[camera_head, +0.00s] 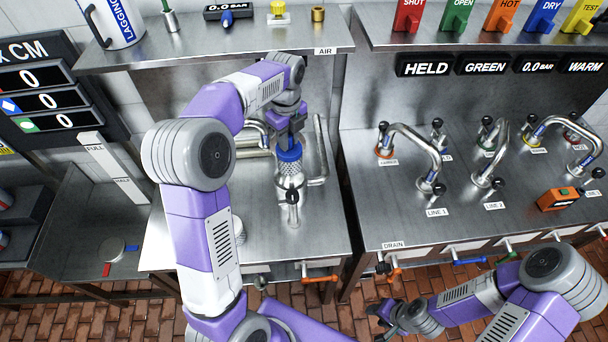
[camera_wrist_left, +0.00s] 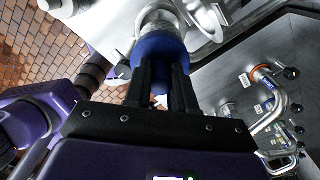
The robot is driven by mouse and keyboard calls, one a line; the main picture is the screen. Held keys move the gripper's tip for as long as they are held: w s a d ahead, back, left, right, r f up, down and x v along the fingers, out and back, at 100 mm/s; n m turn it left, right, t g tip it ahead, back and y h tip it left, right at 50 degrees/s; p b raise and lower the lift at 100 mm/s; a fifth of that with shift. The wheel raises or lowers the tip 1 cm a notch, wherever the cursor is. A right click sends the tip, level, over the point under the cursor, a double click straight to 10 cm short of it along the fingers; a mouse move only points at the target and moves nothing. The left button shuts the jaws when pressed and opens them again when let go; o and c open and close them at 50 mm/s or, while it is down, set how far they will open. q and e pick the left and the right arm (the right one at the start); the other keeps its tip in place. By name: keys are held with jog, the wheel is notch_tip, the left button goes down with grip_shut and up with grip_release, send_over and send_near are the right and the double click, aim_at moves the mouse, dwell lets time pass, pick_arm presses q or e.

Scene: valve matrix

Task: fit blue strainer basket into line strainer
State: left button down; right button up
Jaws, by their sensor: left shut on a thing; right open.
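The blue strainer basket (camera_head: 288,158) has a blue top and a perforated metal lower part. My left gripper (camera_head: 288,138) is shut on its blue top; the blue top also shows between the fingers in the left wrist view (camera_wrist_left: 160,50). The basket is upright over the line strainer (camera_head: 290,185), a steel body standing on the left bench. The basket's lower end meets the strainer's mouth in the picture; I cannot tell how deep it sits. My right gripper (camera_head: 385,312) is open and empty, low in front of the benches.
Bent steel pipes (camera_head: 318,150) stand close around the strainer. A shelf (camera_head: 240,45) hangs above and behind it. The right bench (camera_head: 400,215) carries several curved pipes and an orange device (camera_head: 557,199).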

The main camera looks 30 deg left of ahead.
aim_at(290, 170)
pick_arm(q)
notch_tip(290, 170, down, 3)
jog(key=shift+s+r+b, duration=0.15)
jog(key=shift+r+b, duration=0.05)
jog(key=shift+b, duration=0.55)
jog(key=shift+s+f+b, duration=0.25)
jog(key=shift+b, duration=0.05)
jog(key=f, duration=0.5)
jog(key=shift+w+b, duration=0.35)
jog(key=shift+b, duration=0.05)
jog(key=shift+s+f, duration=0.1)
jog(key=shift+f, duration=0.15)
notch_tip(290, 170, down, 5)
jog(key=shift+b, duration=0.35)
jog(key=shift+f, duration=0.15)
jog(key=c, duration=0.9)
grip_release()
jog(key=shift+c, duration=0.2)
